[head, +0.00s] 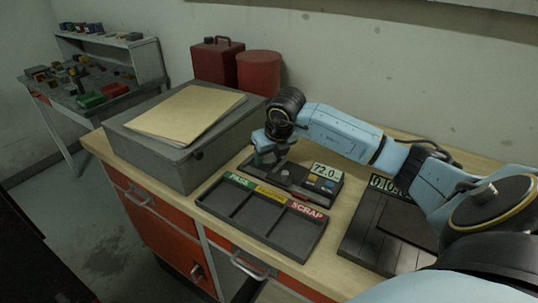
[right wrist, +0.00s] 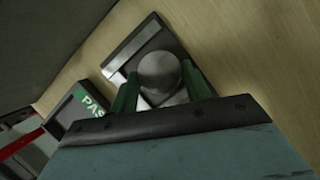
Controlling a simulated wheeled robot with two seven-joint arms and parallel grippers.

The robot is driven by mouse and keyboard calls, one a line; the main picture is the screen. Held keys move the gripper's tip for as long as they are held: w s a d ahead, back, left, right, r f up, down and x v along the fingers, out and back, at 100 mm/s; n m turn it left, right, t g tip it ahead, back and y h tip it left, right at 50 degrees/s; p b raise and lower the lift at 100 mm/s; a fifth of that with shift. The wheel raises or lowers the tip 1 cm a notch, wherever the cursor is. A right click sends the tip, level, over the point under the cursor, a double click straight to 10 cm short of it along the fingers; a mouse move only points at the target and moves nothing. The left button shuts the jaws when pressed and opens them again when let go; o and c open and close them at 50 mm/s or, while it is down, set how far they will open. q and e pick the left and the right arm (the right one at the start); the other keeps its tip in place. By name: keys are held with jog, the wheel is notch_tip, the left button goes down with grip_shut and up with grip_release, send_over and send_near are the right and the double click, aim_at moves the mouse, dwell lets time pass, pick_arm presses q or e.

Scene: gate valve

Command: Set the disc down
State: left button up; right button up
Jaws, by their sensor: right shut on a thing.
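My right gripper (head: 268,160) points down over the left part of the dark gauge unit (head: 318,186), whose display reads 72.0. In the right wrist view my right gripper (right wrist: 158,92) has its green fingers shut on either side of a grey, rounded piece (right wrist: 160,70), which I take to be the disc. A flat, dark and light unit (right wrist: 140,38) lies behind it. I cannot tell whether the disc touches it. The tray (head: 250,232) in front has three empty compartments, labelled PASS, a yellow label and SCRAP. My left gripper is not in view.
A grey box (head: 150,150) with a tan folder (head: 187,112) stands left of the gauge unit. A dark slatted plate (head: 365,245) with another display lies to the right. Red cans (head: 217,60) stand behind. Bare wood lies between tray and plate.

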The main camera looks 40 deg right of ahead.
jog(key=o, duration=1.1)
jog(key=shift+c, duration=0.2)
jog(key=d+v, duration=0.1)
jog(key=v, duration=1.1)
jog(key=shift+a+p, duration=0.3)
jog(key=shift+a, duration=0.15)
jog(key=shift+r, duration=0.1)
